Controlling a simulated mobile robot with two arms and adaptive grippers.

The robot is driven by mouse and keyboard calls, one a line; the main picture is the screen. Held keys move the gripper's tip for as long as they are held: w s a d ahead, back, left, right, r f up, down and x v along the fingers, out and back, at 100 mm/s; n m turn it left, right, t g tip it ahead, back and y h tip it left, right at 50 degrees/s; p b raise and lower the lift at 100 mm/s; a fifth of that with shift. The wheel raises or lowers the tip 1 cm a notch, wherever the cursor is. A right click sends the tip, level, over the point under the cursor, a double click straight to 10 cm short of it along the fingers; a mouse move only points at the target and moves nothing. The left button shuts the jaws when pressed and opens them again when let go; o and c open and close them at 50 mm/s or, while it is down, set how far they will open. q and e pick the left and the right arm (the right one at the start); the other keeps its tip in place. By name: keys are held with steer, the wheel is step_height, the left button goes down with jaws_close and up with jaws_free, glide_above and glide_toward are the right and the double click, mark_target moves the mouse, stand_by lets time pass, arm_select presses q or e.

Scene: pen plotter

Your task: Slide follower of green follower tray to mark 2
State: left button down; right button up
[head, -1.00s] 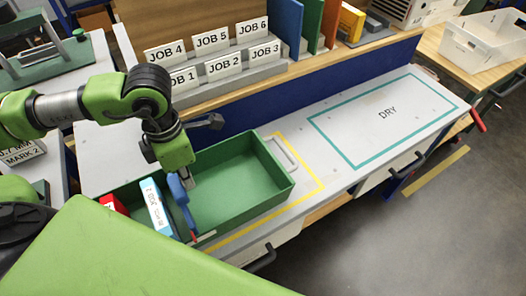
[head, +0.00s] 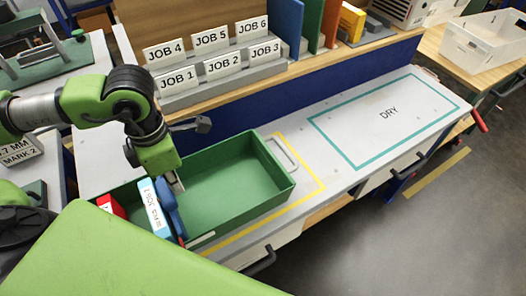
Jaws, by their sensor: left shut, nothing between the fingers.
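The green tray (head: 240,180) stands on the grey bench. Its blue follower (head: 169,203) is an upright plate toward the tray's left part. A white and light-blue box (head: 153,207) stands close against the follower's left side, and a red box (head: 111,205) is further left. My left gripper (head: 178,187) is shut and points down into the tray at the follower's right side, at or very near its face. It holds nothing. Marks on the tray cannot be read. My right gripper is not in view.
A placard reading MARK 2 (head: 20,151) lies on the left bench. JOB cards (head: 223,66) stand on a stepped rack behind the tray. The tray's right part is empty. The DRY area (head: 388,113) is clear. A green body part of mine hides the front left.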

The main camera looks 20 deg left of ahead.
mark_target(159, 193)
arm_select(q)
steer(key=shift+s+a+b, duration=0.45)
steer(key=shift+s+a, duration=0.1)
steer(key=shift+s, duration=0.25)
steer(key=shift+s+a, duration=0.1)
steer(key=shift+s+a+f+b, duration=0.1)
steer(key=shift+s+a+b, duration=0.35)
steer(key=shift+s, duration=0.2)
steer(key=shift+s+a+r+p, duration=0.1)
steer(key=shift+r+p, duration=0.1)
steer(key=shift+p, duration=0.25)
steer(key=shift+a+p, duration=0.15)
steer(key=shift+p, duration=1.05)
steer(key=shift+a+p, duration=0.2)
steer(key=shift+p, duration=1.1)
steer(key=shift+s+a+f+p, duration=0.15)
steer(key=shift+s+p, duration=0.25)
steer(key=shift+p, duration=0.7)
steer(key=shift+s+a+r+p, duration=0.1)
steer(key=shift+s+p, duration=0.25)
steer(key=shift+p, duration=0.75)
steer(key=shift+f, duration=0.1)
